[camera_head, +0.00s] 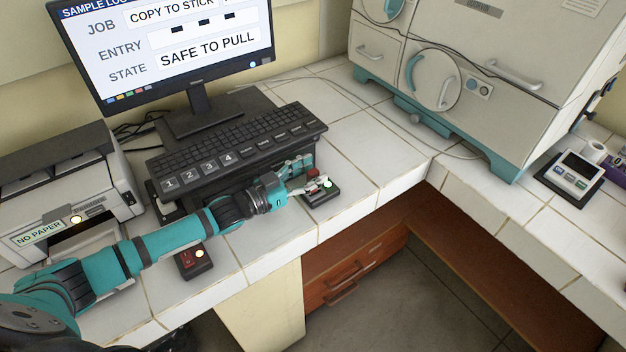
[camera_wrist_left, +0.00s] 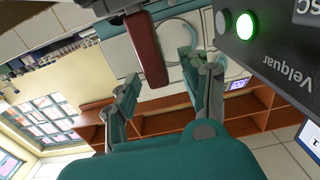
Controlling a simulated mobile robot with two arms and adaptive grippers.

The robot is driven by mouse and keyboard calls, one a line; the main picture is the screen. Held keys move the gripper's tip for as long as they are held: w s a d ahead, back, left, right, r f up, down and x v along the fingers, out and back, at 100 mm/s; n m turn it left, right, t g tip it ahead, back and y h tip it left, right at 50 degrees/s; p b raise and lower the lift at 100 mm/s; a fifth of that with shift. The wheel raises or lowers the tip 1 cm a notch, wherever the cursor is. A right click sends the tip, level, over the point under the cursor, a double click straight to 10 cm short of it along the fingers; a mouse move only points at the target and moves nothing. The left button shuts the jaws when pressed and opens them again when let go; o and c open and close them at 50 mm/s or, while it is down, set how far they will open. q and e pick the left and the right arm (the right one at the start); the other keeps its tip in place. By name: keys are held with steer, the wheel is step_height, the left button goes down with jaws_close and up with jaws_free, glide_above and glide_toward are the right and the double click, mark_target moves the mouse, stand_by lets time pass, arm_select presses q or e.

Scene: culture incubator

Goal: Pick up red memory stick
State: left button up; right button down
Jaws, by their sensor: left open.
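The red memory stick (camera_head: 313,172) stands up from a small black dock (camera_head: 321,196) with a lit green lamp, at the counter's front edge right of the keyboard. In the left wrist view the stick (camera_wrist_left: 147,48) hangs large at the top, and the dock's dark side with the green lamp (camera_wrist_left: 247,26) is at the upper right. My left gripper (camera_head: 308,174) is right at the stick. Its fingers (camera_wrist_left: 157,72) are apart, with the stick showing between them and no clear grip on it. My right gripper is not in view.
A second black dock (camera_head: 194,262) with a red part and a pale lamp sits below my left arm. The keyboard (camera_head: 232,146), monitor (camera_head: 170,50) reading "SAFE TO PULL" and printer (camera_head: 70,195) stand behind. An incubator (camera_head: 480,75) is right; tiles between are clear.

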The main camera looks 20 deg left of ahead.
arm_select(q)
steer(key=shift+w+d, duration=0.3)
steer(key=shift+w, duration=0.1)
steer(key=shift+s, duration=0.1)
steer(key=shift+c, duration=0.2)
jaws_close()
